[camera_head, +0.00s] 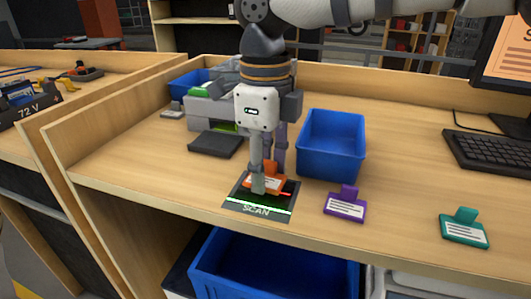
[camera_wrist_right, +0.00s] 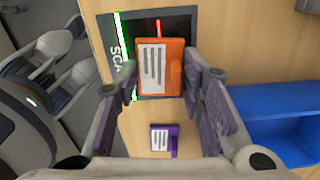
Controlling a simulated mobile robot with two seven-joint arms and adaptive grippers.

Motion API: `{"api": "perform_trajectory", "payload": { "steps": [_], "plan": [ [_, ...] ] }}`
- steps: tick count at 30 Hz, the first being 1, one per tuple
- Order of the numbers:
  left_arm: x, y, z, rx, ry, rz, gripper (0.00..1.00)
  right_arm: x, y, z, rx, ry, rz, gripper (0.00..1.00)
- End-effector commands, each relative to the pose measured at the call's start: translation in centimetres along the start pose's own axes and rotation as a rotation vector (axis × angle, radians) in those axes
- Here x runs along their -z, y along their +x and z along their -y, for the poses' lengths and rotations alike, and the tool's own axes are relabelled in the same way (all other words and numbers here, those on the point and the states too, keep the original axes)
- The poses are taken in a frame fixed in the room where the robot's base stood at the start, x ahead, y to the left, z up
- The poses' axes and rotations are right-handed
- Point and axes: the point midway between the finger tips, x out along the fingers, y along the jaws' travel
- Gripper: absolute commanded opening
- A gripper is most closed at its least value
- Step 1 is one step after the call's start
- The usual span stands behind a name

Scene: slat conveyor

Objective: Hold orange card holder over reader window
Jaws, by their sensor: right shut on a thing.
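The orange card holder (camera_head: 262,184), with a white label, is between the fingertips of my right gripper (camera_head: 267,180), which is shut on it. It also shows in the right wrist view (camera_wrist_right: 152,72), label facing the camera, with a finger on either side. It is over the dark reader window (camera_head: 240,192) marked SCAN, which has a lit green line and a red line. The reader's dark surface also shows in the right wrist view (camera_wrist_right: 180,24), partly hidden by the holder. I cannot tell the exact gap between them. My left gripper is not in view.
A purple card holder (camera_head: 345,205) and a teal one (camera_head: 464,230) lie to the right. A blue bin (camera_head: 331,142) stands close behind the reader, on the right. A grey machine (camera_head: 205,110) is behind left, a keyboard (camera_head: 489,151) far right. Another blue bin (camera_head: 275,265) is below the counter.

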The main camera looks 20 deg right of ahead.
Motion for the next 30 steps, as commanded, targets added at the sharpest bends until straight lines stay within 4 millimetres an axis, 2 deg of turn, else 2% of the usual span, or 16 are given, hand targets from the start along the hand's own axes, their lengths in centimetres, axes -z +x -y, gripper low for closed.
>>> {"api": "perform_trajectory", "payload": {
  "steps": [9, 22, 30],
  "plan": [
    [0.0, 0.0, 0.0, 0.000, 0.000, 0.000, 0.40, 0.0, -0.2, 0.0, 0.001, 0.000, 0.001, 0.15],
    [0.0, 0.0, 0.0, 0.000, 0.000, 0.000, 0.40, -0.1, -5.4, 0.0, 0.003, 0.000, 0.002, 0.15],
    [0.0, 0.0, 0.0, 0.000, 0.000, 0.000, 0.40, 0.0, -6.0, 0.0, 0.000, -0.001, 0.000, 0.15]
  ]
}}
